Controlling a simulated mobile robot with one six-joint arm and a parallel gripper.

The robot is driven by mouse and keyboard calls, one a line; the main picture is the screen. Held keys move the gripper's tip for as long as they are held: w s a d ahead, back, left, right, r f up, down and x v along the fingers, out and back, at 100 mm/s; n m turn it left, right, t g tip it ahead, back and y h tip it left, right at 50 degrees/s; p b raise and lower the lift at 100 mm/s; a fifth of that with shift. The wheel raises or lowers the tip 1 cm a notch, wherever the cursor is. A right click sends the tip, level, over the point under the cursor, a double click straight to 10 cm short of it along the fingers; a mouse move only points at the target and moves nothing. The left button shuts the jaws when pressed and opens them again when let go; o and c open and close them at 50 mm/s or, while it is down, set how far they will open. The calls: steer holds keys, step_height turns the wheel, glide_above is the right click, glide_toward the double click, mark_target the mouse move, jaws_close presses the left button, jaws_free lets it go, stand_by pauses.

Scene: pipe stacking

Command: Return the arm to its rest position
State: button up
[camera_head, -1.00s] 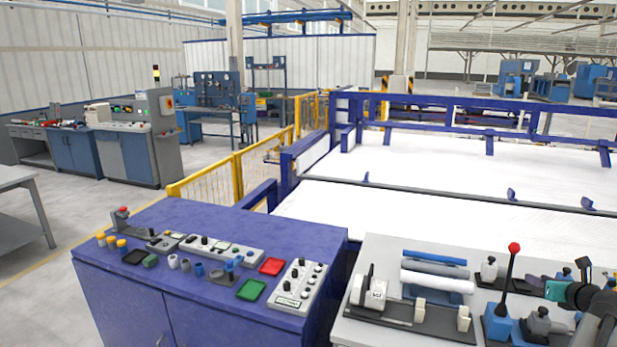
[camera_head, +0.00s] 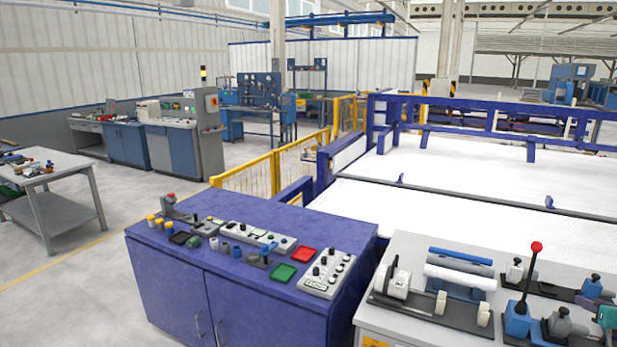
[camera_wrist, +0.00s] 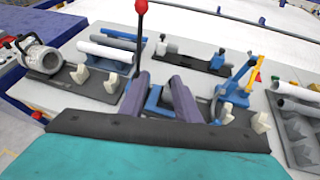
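My gripper (camera_wrist: 159,78) shows at the bottom of the wrist view, with two grey-purple fingers apart and nothing held between them. It hangs above the light grey bench, over a blue fixture behind the fingers. In the head view only a small teal part of my arm (camera_head: 607,317) shows at the right edge. A white pipe (camera_head: 460,277) lies in front of a grey pipe and a blue pipe (camera_head: 460,254) on a stand. The same white pipe (camera_wrist: 103,51) is left of the gripper in the wrist view.
A lever with a red knob (camera_head: 537,247) stands upright on the bench, close beyond my gripper in the wrist view. Clamps and fixtures crowd the bench. A purple cabinet (camera_head: 250,310) with controls stands to its left. Open floor (camera_head: 60,300) lies further left.

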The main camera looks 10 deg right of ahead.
steer(key=w+a+f+n+g+y+b, duration=0.15)
steer(key=w+a+f+n, duration=0.35)
steer(key=a+f, duration=0.55)
steer(key=w+a+f+n+g+y+b, duration=0.1)
steer(key=w+a+f+n+g+y, duration=0.25)
steer(key=a+f, duration=0.7)
steer(key=w+a+f+n+y+b, duration=0.1)
steer(key=w+a+f+n+y, duration=0.1)
steer(key=w+a+f+n, duration=0.6)
steer(key=s+a+f+n+g+y+b, duration=0.1)
steer(key=s+a+f+n+g, duration=0.1)
steer(key=s+a+f+n, duration=0.45)
steer(key=s+a+f+n+g+b, duration=0.1)
steer(key=s+a+f+n+g, duration=0.15)
steer(key=a+f, duration=0.85)
steer(key=s+a+f+n+g+y+b, duration=0.1)
steer(key=s+a+f+n+g, duration=0.3)
steer(key=a, duration=0.9)
steer(key=s+a+f+n+g+h, duration=0.1)
steer(key=s+a+f+n, duration=0.2)
steer(key=s, duration=0.3)
steer(key=s+a+f+n+g+h+b, duration=0.1)
steer(key=s+a+f+n, duration=0.2)
steer(key=s+n, duration=0.2)
steer(key=s+a+f+n+g+h, duration=0.1)
steer(key=s+a+f+n+g, duration=0.1)
steer(key=s, duration=0.7)
steer(key=shift+a+f+n+h+b, duration=0.45)
steer(key=shift+f+n, duration=0.3)
steer(key=shift+n, duration=0.2)
